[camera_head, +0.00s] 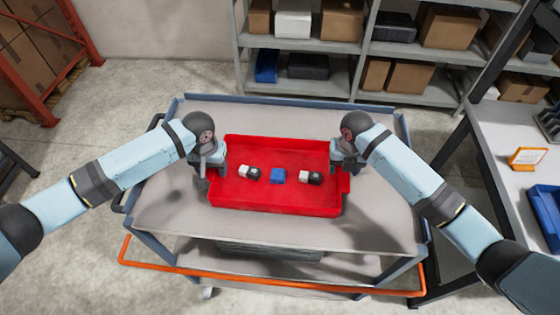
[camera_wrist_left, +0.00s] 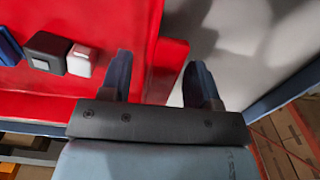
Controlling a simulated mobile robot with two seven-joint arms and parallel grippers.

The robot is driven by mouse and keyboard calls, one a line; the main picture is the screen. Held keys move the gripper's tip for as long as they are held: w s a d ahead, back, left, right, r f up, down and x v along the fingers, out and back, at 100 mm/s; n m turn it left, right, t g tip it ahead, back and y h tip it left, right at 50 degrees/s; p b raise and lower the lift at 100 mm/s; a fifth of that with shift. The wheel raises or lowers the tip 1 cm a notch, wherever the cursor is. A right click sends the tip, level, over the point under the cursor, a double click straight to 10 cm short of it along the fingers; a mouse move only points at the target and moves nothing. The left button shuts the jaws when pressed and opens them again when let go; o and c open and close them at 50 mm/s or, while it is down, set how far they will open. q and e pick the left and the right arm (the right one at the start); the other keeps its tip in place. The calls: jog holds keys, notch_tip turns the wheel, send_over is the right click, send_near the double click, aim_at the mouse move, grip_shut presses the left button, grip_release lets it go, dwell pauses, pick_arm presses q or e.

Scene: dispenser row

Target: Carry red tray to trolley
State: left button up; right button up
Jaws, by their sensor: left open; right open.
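The red tray (camera_head: 275,200) sits on the grey top of the trolley (camera_head: 380,220). In it lie a blue block (camera_head: 278,176) and two black-and-white pieces, one to the left (camera_head: 249,173) and one to the right (camera_head: 311,178). My left gripper (camera_head: 208,180) is open at the tray's left end. In the left wrist view its two fingers (camera_wrist_left: 161,78) stand apart on either side of the tray's red end wall (camera_wrist_left: 165,68). My right gripper (camera_head: 343,165) is open at the tray's right end; its fingertips are mostly hidden by the wrist.
An orange bar (camera_head: 270,283) runs along the trolley's near side. Grey shelves (camera_head: 350,48) with boxes stand behind. A white table (camera_head: 515,180) with an orange sign (camera_head: 527,158) and a blue bin (camera_head: 546,215) is at the right. Floor at the left is clear.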

jog(key=shift+r, duration=0.1)
pick_arm(q)
notch_tip(320, 180, up, 11)
pick_arm(e)
notch_tip(320, 180, up, 12)
dwell(0.5)
dwell(0.5)
